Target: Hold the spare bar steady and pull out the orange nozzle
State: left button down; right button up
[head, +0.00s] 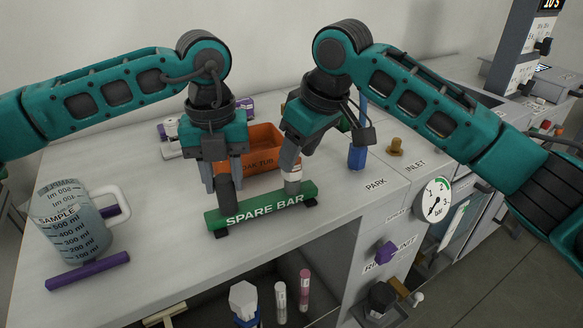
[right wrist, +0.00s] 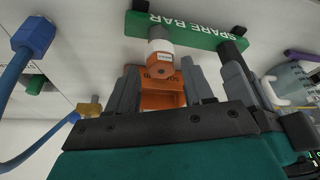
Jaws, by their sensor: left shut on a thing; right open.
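The green spare bar (head: 262,208) lies on the bench, its white lettering facing front. It also shows in the right wrist view (right wrist: 190,30). My left gripper (head: 225,182) points down and is shut on the dark post at the bar's left end. The nozzle (right wrist: 160,57), with a white band and an orange hex end, stands at the bar's other end. In the head view the nozzle (head: 293,175) is partly hidden by a finger. My right gripper (head: 290,162) is open and tilted at the nozzle, its fingertips on either side; contact cannot be told.
An orange tub (head: 263,142) stands close behind the bar. A blue fitting (head: 357,158) and a brass fitting (head: 395,147) are to the right. A measuring jug (head: 75,222) and a purple bar (head: 88,271) lie left. The bench front edge is close; several items stand below.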

jog(key=shift+x, duration=1.45)
grip_shut()
jog(key=shift+r, duration=0.2)
jog(key=shift+r, duration=0.45)
jog(key=shift+r, duration=0.15)
jog(key=shift+r, duration=3)
